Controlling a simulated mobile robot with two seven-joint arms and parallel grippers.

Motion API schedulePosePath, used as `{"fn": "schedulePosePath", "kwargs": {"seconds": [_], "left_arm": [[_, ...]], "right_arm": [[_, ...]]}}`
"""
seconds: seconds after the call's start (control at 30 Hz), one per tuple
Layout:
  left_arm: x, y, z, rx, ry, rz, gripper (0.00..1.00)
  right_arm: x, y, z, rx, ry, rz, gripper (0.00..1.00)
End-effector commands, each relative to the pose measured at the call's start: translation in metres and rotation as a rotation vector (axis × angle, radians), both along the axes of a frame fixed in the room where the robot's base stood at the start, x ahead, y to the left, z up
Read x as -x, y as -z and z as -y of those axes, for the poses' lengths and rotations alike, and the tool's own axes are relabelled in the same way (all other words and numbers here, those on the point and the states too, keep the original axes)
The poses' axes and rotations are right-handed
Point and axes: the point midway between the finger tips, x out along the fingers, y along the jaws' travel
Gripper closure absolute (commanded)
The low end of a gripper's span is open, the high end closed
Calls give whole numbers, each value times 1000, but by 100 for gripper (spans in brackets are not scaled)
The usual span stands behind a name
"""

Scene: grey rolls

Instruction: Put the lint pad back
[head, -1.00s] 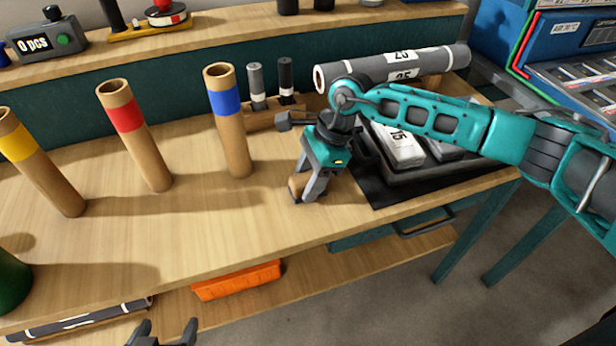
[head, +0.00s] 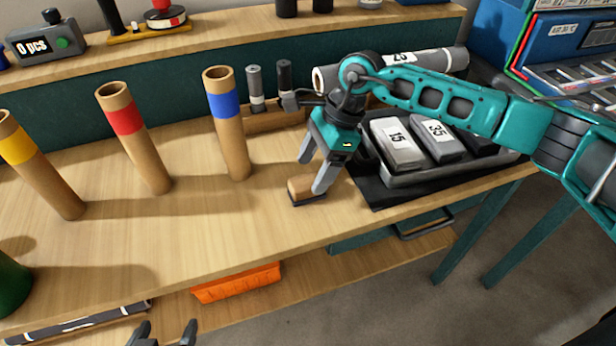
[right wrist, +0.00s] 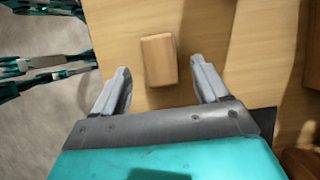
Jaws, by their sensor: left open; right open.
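The lint pad (head: 302,188) looks like a small wooden block with a dark underside. It rests on the bench near the front edge, left of the black mat. It also shows in the right wrist view (right wrist: 158,60), just beyond the fingertips. My right gripper (head: 315,177) is open above and beside the pad, one finger close to its right side. In the right wrist view the open fingers (right wrist: 163,82) stand apart with the pad between their lines, not gripped. My left gripper (head: 162,333) is open and empty at the bottom edge, low in front of the bench.
A grey tray (head: 400,180) with weights marked 15 and 35 sits on the black mat (head: 376,195). A grey roll (head: 440,60) lies behind it. Tubes banded yellow (head: 45,170), red (head: 140,145) and blue (head: 232,140) stand left. The bench front between is clear.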

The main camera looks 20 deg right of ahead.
Motion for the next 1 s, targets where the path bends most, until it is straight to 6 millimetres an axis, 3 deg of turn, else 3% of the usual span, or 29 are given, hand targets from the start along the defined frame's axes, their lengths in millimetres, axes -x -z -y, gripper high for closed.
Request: {"fn": "schedulePosePath", "kwargs": {"seconds": [0.2, 0.4, 1.0], "left_arm": [[0, 1, -1, -2, -2, -4, 18], [1, 1, -2, -4, -3, -6, 18], [1, 2, -2, -4, -3, -8, 18]], "right_arm": [[-1, -45, 18, 0, 2, 3, 26], [-1, -68, 28, 0, 0, 1, 26], [-1, -73, 28, -6, 0, 0, 26]]}}
